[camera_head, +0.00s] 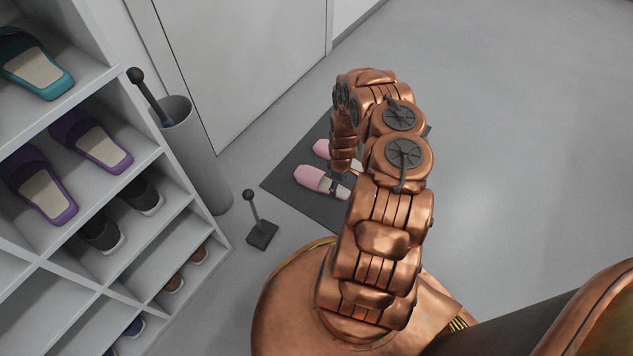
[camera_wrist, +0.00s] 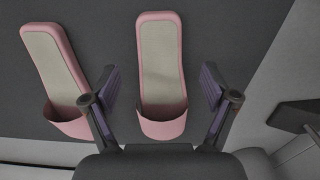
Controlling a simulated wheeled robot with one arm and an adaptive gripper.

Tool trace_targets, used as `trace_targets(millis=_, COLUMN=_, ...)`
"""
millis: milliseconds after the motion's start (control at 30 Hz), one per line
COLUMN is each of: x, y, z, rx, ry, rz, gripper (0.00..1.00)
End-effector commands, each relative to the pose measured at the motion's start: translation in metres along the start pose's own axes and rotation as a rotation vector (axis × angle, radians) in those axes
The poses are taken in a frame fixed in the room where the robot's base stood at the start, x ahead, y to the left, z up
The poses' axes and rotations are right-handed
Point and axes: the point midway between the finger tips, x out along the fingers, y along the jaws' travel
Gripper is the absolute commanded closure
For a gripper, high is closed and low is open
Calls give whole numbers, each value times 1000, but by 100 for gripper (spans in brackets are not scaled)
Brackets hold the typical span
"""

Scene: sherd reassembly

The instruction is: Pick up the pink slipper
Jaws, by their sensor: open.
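A pair of pink slippers with grey-beige insoles lies on a dark mat (camera_head: 285,180). In the wrist view one pink slipper (camera_wrist: 162,65) is in the middle and the other (camera_wrist: 58,65) is to its left. In the head view they show as a nearer slipper (camera_head: 312,178) and a farther slipper (camera_head: 322,149), both partly hidden by my arm. My gripper (camera_wrist: 159,82) is open and empty. Its fingers are on either side of the middle slipper in the wrist view, near its toe strap.
A white shoe rack (camera_head: 140,95) with several shoes and slippers stands at the left. Beside it are a grey cylindrical bin (camera_head: 198,155) and a small black stand with a knobbed rod (camera_head: 262,235). A door (camera_head: 245,60) is behind. The floor at the right is clear.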

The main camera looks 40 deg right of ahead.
Motion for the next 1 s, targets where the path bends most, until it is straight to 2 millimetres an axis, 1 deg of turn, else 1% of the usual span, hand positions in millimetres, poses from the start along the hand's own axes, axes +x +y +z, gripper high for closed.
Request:
trace_targets(millis=33, x=10, y=0, z=0, rx=-1, ry=0, rz=0, gripper=15)
trace_targets(millis=200, x=31, y=0, z=-2, rx=0, ry=1, rz=0, gripper=15)
trace_targets(millis=300, x=38, y=0, z=-2, rx=-1, ry=1, rz=1, gripper=15)
trace_targets(millis=600, x=39, y=0, z=-2, rx=0, ry=0, rz=0, gripper=16)
trace_targets(millis=1000, x=39, y=0, z=-2, rx=-1, ry=0, rz=0, gripper=57)
